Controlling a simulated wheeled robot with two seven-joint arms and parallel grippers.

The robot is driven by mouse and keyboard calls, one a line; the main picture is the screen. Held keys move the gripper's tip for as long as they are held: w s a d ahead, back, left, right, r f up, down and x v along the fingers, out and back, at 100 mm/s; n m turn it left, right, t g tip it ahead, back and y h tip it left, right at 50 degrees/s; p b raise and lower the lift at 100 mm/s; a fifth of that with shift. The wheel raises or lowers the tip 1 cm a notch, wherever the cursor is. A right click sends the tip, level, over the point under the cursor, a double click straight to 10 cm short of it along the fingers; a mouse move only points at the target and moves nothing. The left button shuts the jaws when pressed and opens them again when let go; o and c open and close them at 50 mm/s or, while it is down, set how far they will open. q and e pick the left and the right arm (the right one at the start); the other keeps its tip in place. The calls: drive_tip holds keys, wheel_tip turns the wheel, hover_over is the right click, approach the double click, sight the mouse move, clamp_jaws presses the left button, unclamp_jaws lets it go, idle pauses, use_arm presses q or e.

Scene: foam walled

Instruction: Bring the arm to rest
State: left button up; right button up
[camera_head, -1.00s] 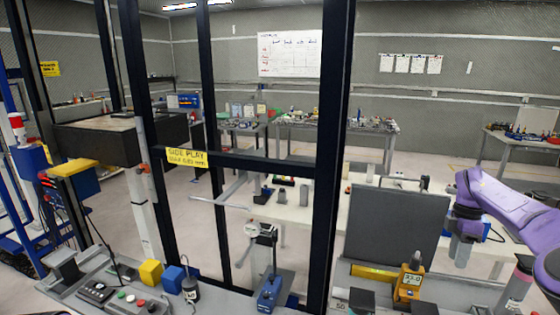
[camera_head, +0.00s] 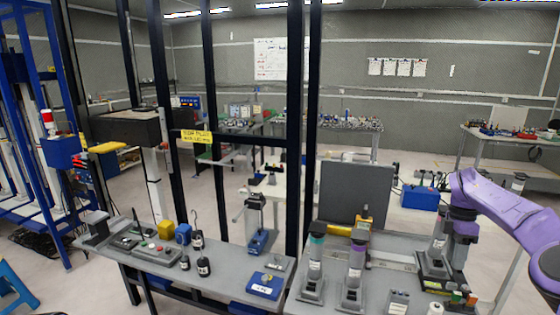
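My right arm, purple, comes in from the right edge and bends down toward the right side of the front bench (camera_head: 395,248). My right gripper (camera_head: 460,222) hangs at the end of this arm, pointing down, near a grey labelled cylinder on a stand. Its fingers are small and dark and blend with the things behind them, so I cannot tell whether they are open or shut. I make out no object held in it. My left arm and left gripper are not in view.
Upright cylinders with a teal cap (camera_head: 315,262) and a purple cap (camera_head: 355,268) stand on the front bench. A grey panel (camera_head: 355,192) rises behind them. Dark frame posts (camera_head: 300,150) cross the middle. Open floor lies beyond, around a blue box (camera_head: 420,197).

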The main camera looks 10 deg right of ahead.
drive_tip(key=s+a+f+n+t+h+b, duration=0.2)
drive_tip(key=a+f+n+h, duration=0.25)
drive_tip(key=f+n, duration=0.7)
drive_tip(key=s+a+f+n+t+h+b, duration=0.2)
drive_tip(key=a+f+n+h+b, duration=0.3)
drive_tip(key=f+n, duration=0.6)
drive_tip(key=s+a+f+n+t+h, duration=0.25)
drive_tip(key=a+f+n, duration=0.35)
drive_tip(key=f+n, duration=0.5)
use_arm(q)
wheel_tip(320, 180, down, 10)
drive_tip(key=b, duration=0.3)
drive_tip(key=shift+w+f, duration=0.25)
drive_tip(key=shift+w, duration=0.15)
use_arm(e)
drive_tip(key=s+a+f+n+y, duration=0.2)
drive_tip(key=s+a+f+n, duration=0.1)
drive_tip(key=s+n, duration=0.3)
drive_tip(key=s+a+f+n+g+y, duration=0.1)
drive_tip(key=s+a+f+n+y, duration=0.2)
drive_tip(key=s+n, duration=0.4)
drive_tip(key=s+a+f+n+y, duration=0.3)
drive_tip(key=s+a+n, duration=0.2)
drive_tip(key=s, duration=0.5)
drive_tip(key=shift+s+a+n, duration=0.35)
drive_tip(key=shift+s+n, duration=0.05)
drive_tip(key=shift+n, duration=0.25)
